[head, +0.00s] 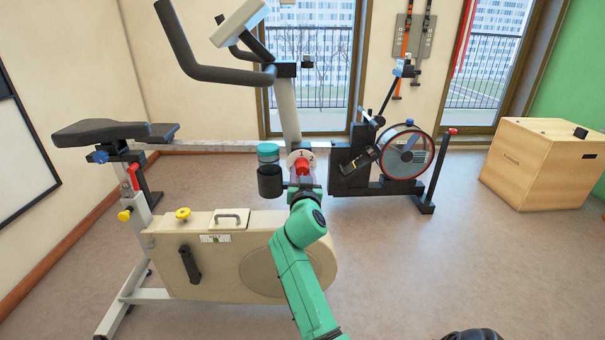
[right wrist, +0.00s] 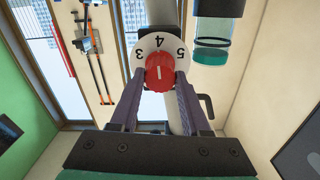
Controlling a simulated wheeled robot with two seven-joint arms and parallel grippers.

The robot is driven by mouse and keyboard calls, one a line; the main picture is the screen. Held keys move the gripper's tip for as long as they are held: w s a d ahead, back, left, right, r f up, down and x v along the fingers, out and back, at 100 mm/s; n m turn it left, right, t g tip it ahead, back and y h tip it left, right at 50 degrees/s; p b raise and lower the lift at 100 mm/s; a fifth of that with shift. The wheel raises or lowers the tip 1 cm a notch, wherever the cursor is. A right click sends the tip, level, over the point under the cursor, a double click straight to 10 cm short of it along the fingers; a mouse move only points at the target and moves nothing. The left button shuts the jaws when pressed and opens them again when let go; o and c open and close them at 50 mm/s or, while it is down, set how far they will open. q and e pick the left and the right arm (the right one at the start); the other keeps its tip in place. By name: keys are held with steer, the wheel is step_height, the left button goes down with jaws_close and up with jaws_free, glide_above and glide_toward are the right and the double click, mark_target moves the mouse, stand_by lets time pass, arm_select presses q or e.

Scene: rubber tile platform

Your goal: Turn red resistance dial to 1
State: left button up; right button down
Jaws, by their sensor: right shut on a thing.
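The red resistance dial (head: 302,167) sits on the exercise bike's post in front of a round white number plate (head: 310,157), with a 1 at its top. In the right wrist view the red dial (right wrist: 160,76) has a short white line running upright in the picture. The plate (right wrist: 150,42) shows 3, 4 and 5 along its upper edge there; its lower part is hidden. My right gripper (right wrist: 160,84) is shut on the dial, one finger on each side; in the head view my right gripper (head: 302,179) is at the dial, low on the post. My left gripper is out of view.
A dark cup holder with a teal-lidded bottle (head: 269,153) is close left of the dial. Handlebars (head: 205,73) rise above. The bike's beige body (head: 205,265) lies below. A rowing machine (head: 405,150) and wooden box (head: 540,165) stand at the right.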

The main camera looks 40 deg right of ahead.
steer(key=n+p, duration=0.1)
steer(key=n, duration=0.3)
steer(key=shift+n, duration=0.5)
steer(key=n+p, duration=0.1)
steer(key=n, duration=0.4)
steer(key=shift+p, duration=0.35)
steer(key=n+p, duration=0.2)
steer(key=n, duration=0.4)
steer(key=shift+r+n, duration=0.15)
steer(key=shift+n, duration=0.25)
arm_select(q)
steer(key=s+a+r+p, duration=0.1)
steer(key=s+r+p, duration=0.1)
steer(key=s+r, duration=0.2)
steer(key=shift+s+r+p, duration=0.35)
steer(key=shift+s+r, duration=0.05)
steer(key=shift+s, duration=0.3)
arm_select(e)
steer(key=n, duration=0.6)
steer(key=shift+c, duration=1.9)
jaws_free()
steer(key=shift+d, duration=0.1)
steer(key=shift+w, duration=0.1)
steer(key=shift+f, duration=0.2)
